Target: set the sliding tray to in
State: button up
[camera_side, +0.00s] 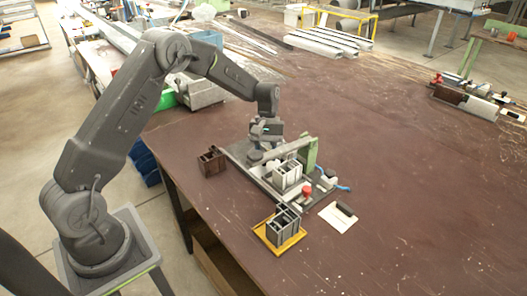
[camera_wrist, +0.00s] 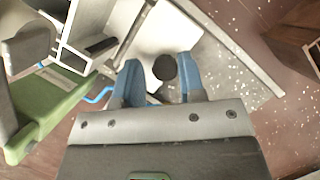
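The clamp fixture (camera_side: 238,152) stands on the brown bench with a light profile piece (camera_side: 287,176) in it and a green upright (camera_side: 308,155) behind. In the wrist view a pale plate (camera_wrist: 165,35), which looks like the sliding tray, carries a dark round knob (camera_wrist: 165,67). My gripper (camera_side: 258,146) is low over the fixture's far left end. In the wrist view its two blue fingers (camera_wrist: 160,78) stand apart, one on each side of the knob. A small gap seems to show, and I cannot tell whether they touch it. The tray's travel is hard to judge.
A brown profile block (camera_side: 211,162) stands left of the fixture. A dark profile (camera_side: 283,223) sits on a yellow plate (camera_side: 268,238) in front. A white card (camera_side: 336,219) and a red knob (camera_side: 307,192) are at the right.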

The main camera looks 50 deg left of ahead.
jog(key=o, duration=0.3)
jog(key=shift+a, duration=0.1)
jog(key=shift+v, duration=6.95)
